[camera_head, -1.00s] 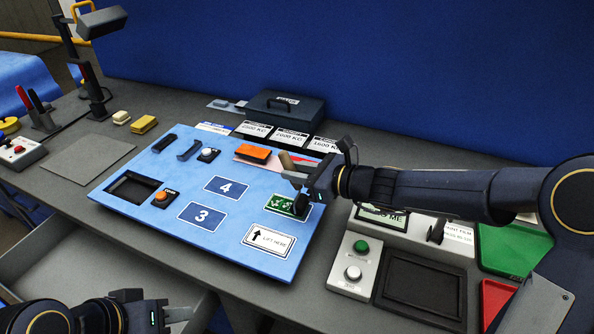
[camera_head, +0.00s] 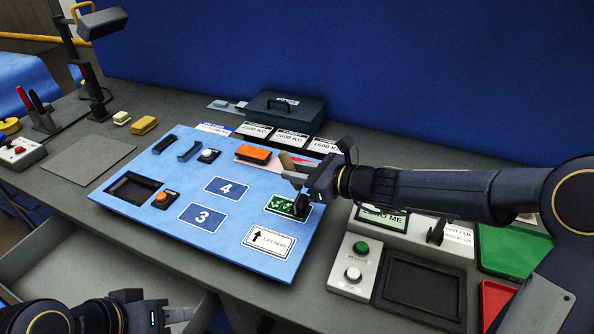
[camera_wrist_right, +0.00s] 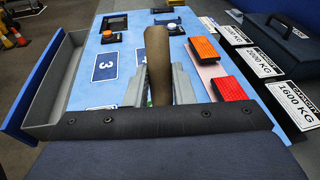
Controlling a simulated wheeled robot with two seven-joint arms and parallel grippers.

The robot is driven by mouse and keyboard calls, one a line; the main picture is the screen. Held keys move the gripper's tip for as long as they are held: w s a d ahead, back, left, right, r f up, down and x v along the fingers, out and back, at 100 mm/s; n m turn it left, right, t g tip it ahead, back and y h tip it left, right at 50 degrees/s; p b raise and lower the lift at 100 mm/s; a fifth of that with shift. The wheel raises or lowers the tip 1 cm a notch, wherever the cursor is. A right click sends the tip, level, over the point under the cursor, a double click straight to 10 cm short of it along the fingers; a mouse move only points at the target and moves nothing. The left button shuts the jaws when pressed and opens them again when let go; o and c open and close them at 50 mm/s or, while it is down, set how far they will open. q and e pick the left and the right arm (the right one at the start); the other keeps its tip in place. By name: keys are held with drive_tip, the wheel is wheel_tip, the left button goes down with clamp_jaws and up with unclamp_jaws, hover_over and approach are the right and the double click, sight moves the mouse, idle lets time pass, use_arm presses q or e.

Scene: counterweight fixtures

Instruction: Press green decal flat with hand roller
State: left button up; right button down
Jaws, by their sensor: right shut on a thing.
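The green decal (camera_head: 281,204) with white symbols lies on the right part of the light blue panel (camera_head: 176,232) in the head view. My right gripper (camera_head: 297,180) is shut on the hand roller, whose brown handle (camera_head: 288,163) sticks up from the jaws. The handle also shows between the fingers in the right wrist view (camera_wrist_right: 158,62). A dark part below the gripper covers the decal's right end; I cannot tell whether the roller touches it. My left gripper (camera_head: 176,312) is low at the left, away from the panel; its jaw opening is unclear.
The panel also bears number decals 3 and 4, a "lift here" label (camera_head: 268,241), an orange block (camera_head: 254,153) and buttons. Capacity cards and a dark case (camera_head: 283,107) stand behind. A button box (camera_head: 354,266) and green tray (camera_head: 512,250) lie to the right. An open drawer is in front.

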drive_tip(key=shift+r, duration=0.3)
drive_tip(key=shift+a, duration=0.15)
drive_tip(key=shift+w+a+b, duration=0.25)
drive_tip(key=shift+w+a, duration=0.1)
drive_tip(key=shift+a, duration=0.4)
drive_tip(key=shift+w+a+b, duration=0.2)
drive_tip(key=shift+w+a, duration=0.1)
drive_tip(key=shift+a, duration=0.4)
drive_tip(key=shift+f+b, duration=0.5)
drive_tip(key=shift+f, duration=0.1)
idle(0.8)
drive_tip(key=shift+r, duration=0.1)
drive_tip(key=shift+r+p, duration=0.35)
drive_tip(key=shift+r, duration=0.15)
drive_tip(key=shift+a, duration=0.1)
